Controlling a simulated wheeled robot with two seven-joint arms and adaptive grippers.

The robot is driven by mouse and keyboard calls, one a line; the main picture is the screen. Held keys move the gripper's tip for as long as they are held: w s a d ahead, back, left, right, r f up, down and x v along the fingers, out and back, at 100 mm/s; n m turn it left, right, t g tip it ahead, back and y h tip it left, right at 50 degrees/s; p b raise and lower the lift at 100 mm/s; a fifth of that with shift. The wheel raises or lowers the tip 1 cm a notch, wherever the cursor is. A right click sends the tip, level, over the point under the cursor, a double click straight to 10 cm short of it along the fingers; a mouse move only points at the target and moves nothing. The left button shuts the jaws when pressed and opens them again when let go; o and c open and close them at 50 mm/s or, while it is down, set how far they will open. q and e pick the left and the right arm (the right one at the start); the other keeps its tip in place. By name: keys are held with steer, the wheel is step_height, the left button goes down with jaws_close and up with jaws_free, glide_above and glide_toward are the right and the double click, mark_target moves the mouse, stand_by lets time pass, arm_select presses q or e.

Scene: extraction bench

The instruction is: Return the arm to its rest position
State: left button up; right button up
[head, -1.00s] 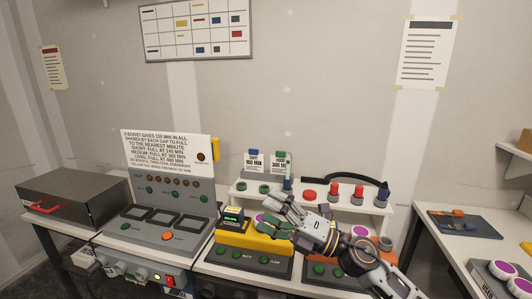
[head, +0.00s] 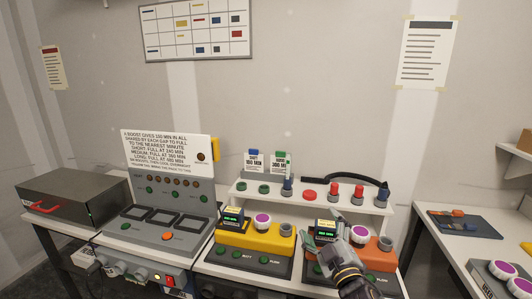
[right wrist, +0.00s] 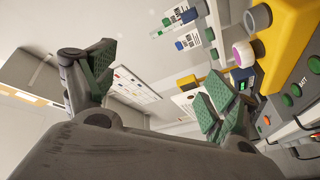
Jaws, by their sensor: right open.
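My right gripper (head: 318,252) is in front of the orange unit (head: 384,255) at the right of the bench, low in the head view. In the right wrist view its two green-padded fingers (right wrist: 155,85) stand wide apart with nothing between them. The yellow unit (head: 240,236), with a purple-and-white knob (head: 263,221) and a small display, stands left of the gripper; it also shows at the right of the right wrist view (right wrist: 290,45). My arm covers part of the orange unit. My left gripper is not in view.
A shelf (head: 240,185) behind holds red and green parts and two labelled cards. A grey console (head: 160,210) and a dark box (head: 70,192) stand to the left. A side table (head: 450,245) at the right holds a blue tray. The space above the bench is clear.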

steer(key=s+d+f+m+g+h, duration=0.2)
steer(key=s+d+f+m+g, duration=0.15)
steer(key=f, duration=0.45)
steer(key=s+d+f+m+g+h, duration=0.25)
steer(key=s+f+g, duration=0.2)
steer(key=f, duration=0.35)
steer(key=s+f+m+g+y, duration=0.1)
steer(key=s+f+m+g, duration=0.1)
steer(key=s+f+g, duration=0.5)
steer(key=s+f+m+g, duration=0.1)
steer(key=s+f, duration=0.4)
steer(key=s, duration=0.6)
step_height(320, 180, down, 32)
steer(key=s+d+g, duration=0.1)
steer(key=s+d, duration=0.1)
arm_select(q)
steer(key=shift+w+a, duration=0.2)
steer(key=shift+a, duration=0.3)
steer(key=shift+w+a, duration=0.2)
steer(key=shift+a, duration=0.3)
arm_select(e)
steer(key=s+d+f, duration=0.2)
steer(key=s+f, duration=0.8)
steer(key=s, duration=0.1)
steer(key=s+d+f+g, duration=0.1)
steer(key=s+d+f, duration=0.2)
steer(key=s+f, duration=0.7)
steer(key=shift+s+f+n, duration=0.25)
steer(key=shift+s+n, duration=0.05)
steer(key=shift+s, duration=0.2)
